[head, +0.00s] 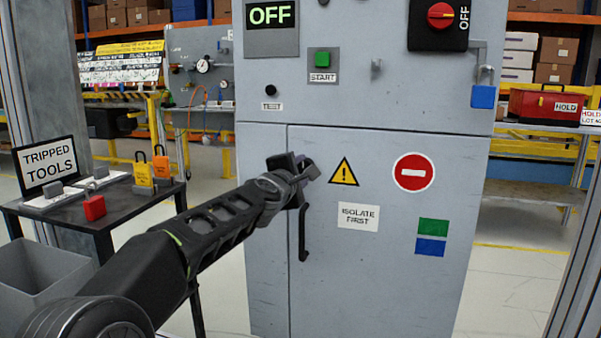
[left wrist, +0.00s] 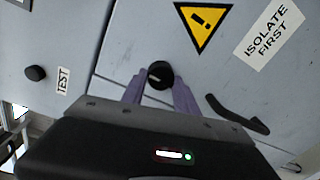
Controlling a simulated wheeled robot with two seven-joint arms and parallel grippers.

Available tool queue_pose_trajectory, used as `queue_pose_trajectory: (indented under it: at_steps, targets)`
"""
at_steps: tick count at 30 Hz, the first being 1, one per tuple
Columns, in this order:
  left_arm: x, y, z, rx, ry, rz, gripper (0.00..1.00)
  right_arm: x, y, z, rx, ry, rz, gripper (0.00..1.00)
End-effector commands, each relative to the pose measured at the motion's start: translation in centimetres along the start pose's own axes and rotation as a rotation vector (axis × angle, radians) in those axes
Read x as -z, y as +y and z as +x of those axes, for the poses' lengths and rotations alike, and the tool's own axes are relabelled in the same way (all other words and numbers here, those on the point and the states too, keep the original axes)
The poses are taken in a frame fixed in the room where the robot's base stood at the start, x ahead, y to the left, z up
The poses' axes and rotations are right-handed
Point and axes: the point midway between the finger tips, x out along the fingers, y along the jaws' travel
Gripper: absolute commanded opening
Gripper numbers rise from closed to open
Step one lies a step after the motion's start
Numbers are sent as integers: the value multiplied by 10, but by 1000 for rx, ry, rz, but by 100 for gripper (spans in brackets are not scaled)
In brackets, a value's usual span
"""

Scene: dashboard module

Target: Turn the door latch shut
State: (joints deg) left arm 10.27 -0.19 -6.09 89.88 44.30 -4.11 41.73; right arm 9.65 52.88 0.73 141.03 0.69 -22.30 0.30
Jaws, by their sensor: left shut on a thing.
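The grey cabinet door (head: 390,270) appears flush with its frame, with a black bar handle (head: 303,235) near its left edge. The door latch (left wrist: 160,72) is a small round black knob with a short pale mark, near the door's upper left corner. My left gripper (head: 304,172) is at that corner, its arm coming in from the lower left. In the left wrist view its two purple-grey fingers (left wrist: 160,88) are shut on the latch, one on each side. In the head view the gripper hides the latch. My right gripper is in neither view.
Above the door are a black TEST knob (head: 270,91), a green START button (head: 322,59), a red rotary switch (head: 440,15) and a blue padlock (head: 483,97). A dark table (head: 140,205) with padlocks and a grey bin (head: 40,275) stand left.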

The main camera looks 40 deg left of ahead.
Motion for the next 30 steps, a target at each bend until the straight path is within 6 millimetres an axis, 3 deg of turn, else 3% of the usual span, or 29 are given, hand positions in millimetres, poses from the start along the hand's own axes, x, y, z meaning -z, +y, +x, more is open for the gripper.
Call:
queue_pose_trajectory:
  at_steps: [13, 14, 21, 30]
  targets:
    - [1, -1, 0, 1, 1, -17, 0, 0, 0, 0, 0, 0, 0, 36]
    - [1, -1, 0, 1, 1, -17, 37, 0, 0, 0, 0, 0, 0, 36]
    - [0, -1, 0, 1, 0, -15, 56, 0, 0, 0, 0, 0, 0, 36]
    - [0, 0, -1, 0, 0, -14, 58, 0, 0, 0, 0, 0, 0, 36]
